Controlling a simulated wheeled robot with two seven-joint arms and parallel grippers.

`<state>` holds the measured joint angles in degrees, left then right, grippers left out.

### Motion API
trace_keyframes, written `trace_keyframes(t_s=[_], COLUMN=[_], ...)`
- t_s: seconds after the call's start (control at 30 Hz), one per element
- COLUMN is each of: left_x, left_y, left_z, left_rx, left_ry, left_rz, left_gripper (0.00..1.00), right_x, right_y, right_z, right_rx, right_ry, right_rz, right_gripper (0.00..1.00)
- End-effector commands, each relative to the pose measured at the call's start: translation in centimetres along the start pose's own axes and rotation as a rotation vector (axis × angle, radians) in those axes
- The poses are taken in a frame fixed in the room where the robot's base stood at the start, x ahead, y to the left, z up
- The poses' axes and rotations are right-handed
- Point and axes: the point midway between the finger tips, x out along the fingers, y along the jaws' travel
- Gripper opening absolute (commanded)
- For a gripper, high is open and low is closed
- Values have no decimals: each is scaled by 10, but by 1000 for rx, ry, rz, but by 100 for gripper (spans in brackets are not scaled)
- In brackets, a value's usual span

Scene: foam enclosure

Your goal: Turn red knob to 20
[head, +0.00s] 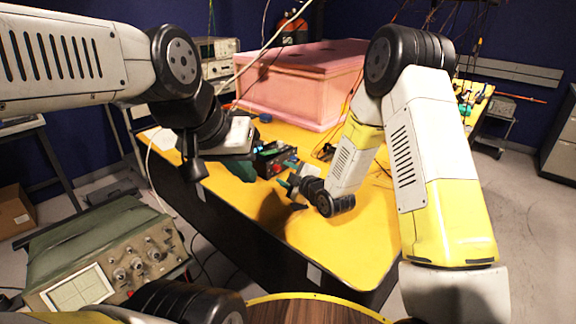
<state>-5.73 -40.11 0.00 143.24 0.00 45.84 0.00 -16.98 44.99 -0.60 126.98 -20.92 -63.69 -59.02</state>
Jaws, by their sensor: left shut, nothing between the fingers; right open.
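A small dark box (268,153) with a control panel stands on the yellow table. A small red spot, likely the red knob (277,168), shows on its front; its pointer and scale are too small to read. My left gripper (243,171) is at the left of the box, shut and empty, partly hidden by its own wrist. My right gripper (286,182) is open just in front of the box, its teal fingertips close to the red spot. I cannot tell whether it touches the knob.
The yellow table (330,235) is clear towards the front right. A large pink foam box (290,90) stands behind the dark box. A green oscilloscope (110,255) stands at the lower left. Cables lie right of the dark box.

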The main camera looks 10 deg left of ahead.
Motion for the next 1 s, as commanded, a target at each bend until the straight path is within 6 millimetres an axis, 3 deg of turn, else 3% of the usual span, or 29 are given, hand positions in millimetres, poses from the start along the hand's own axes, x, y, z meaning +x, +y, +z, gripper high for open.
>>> trace_keyframes(t_s=[0.2,0.57,0.8,1.0], left_x=[0,0,0,0], left_y=[0,0,0,0], left_z=[0,0,0,0], left_rx=[0,0,0,0], left_ry=[0,0,0,0], left_rz=[0,0,0,0], left_gripper=[0,0,0,0], right_x=[28,35,35,34], right_y=[0,0,0,0], right_z=[0,0,0,0], right_rx=[0,1,1,3], right_ry=[0,-1,-1,-2], right_rz=[1,0,0,-1], right_gripper=[43,43,0,0])
